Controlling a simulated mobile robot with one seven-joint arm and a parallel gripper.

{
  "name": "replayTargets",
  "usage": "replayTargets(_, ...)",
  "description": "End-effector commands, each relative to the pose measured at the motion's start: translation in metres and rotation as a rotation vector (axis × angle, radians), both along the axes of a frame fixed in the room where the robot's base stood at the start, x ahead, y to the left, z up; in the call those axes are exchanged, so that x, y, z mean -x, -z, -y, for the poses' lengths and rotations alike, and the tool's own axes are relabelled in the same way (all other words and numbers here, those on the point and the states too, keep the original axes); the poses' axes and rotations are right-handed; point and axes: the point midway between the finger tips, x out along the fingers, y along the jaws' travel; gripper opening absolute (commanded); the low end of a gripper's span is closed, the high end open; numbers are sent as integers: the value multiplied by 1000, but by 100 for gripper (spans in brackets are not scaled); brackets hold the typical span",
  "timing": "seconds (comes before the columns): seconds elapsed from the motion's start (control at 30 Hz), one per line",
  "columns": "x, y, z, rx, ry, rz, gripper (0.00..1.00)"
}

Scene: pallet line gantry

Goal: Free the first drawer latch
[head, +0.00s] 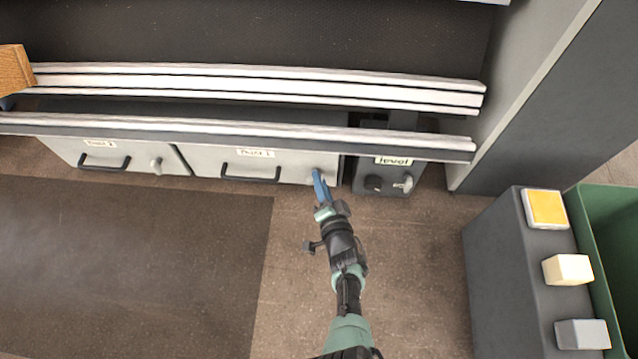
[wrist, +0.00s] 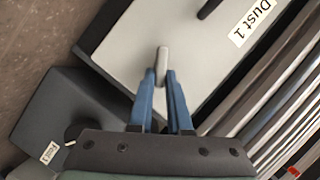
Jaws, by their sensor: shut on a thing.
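The Dust 1 drawer (head: 262,167) has a pale grey front with a black bar handle (head: 250,177). Its front also fills the middle of the wrist view (wrist: 140,25). A small light grey latch (wrist: 162,56) stands out from this front near its edge. My gripper (wrist: 162,78) has its blue fingers shut on the latch, one finger on each side. In the head view, my gripper (head: 317,174) reaches the drawer's right end and mostly covers the latch.
A second drawer (head: 130,157) with its own latch (head: 156,165) lies to the left. White rails (head: 260,130) run above. A grey stand (head: 500,250) and green bin (head: 610,215) are at right.

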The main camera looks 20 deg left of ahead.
Motion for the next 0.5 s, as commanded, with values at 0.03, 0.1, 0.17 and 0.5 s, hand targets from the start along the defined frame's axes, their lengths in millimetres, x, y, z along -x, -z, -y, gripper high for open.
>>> replayTargets(0.03,-1,6,3,-41,4,-12,0)
replayTargets(0.1,-1,7,3,-104,3,-30,0)
replayTargets(0.17,-1,8,3,-159,2,-45,0)
replayTargets(0.5,-2,12,4,-428,4,-123,0)
